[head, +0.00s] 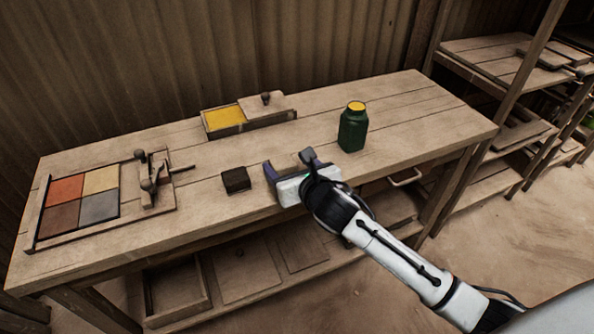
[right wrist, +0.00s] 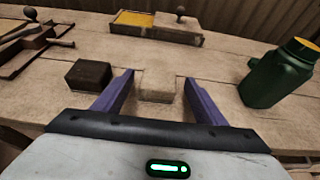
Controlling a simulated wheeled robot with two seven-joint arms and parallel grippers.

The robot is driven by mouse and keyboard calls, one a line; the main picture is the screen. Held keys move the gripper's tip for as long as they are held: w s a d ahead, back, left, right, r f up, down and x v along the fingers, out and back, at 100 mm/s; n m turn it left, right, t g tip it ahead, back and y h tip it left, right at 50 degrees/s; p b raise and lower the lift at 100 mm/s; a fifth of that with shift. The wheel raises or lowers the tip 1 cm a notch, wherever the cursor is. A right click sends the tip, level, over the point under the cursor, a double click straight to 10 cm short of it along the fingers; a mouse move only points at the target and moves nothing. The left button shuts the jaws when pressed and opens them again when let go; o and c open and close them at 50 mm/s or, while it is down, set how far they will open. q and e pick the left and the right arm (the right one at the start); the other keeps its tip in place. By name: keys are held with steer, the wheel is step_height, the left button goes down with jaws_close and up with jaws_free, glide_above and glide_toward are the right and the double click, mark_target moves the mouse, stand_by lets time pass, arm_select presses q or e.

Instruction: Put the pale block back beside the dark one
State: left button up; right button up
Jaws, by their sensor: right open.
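The dark block (head: 236,179) sits on the wooden table, left of my right gripper (head: 288,162). It also shows in the right wrist view (right wrist: 88,76), just left of the left finger. The pale block (right wrist: 157,88) lies on the table between the two purple fingers in the right wrist view, with a gap on each side. Its colour is close to the table wood, and I cannot make it out clearly in the head view. My right gripper is open around it. My left gripper is not in view.
A green jar with a yellow lid (head: 353,127) stands to the right. A box with yellow contents (head: 225,119) and a knobbed lid (head: 270,104) lies behind. A press board with coloured tiles (head: 100,178) is at the left. The table front right is clear.

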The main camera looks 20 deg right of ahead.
steer(key=v, duration=0.7)
steer(key=s+a+f+m+g+y, duration=0.1)
steer(key=s+f+m+g, duration=0.1)
steer(key=s+f+m, duration=0.9)
steer(key=s+a+f+m+g+y, duration=0.1)
steer(key=s+f+m+g, duration=0.2)
steer(key=s+f+m, duration=0.9)
steer(key=s+m, duration=0.2)
steer(key=m, duration=0.9)
steer(key=shift+m+p, duration=0.3)
steer(key=shift+a, duration=0.1)
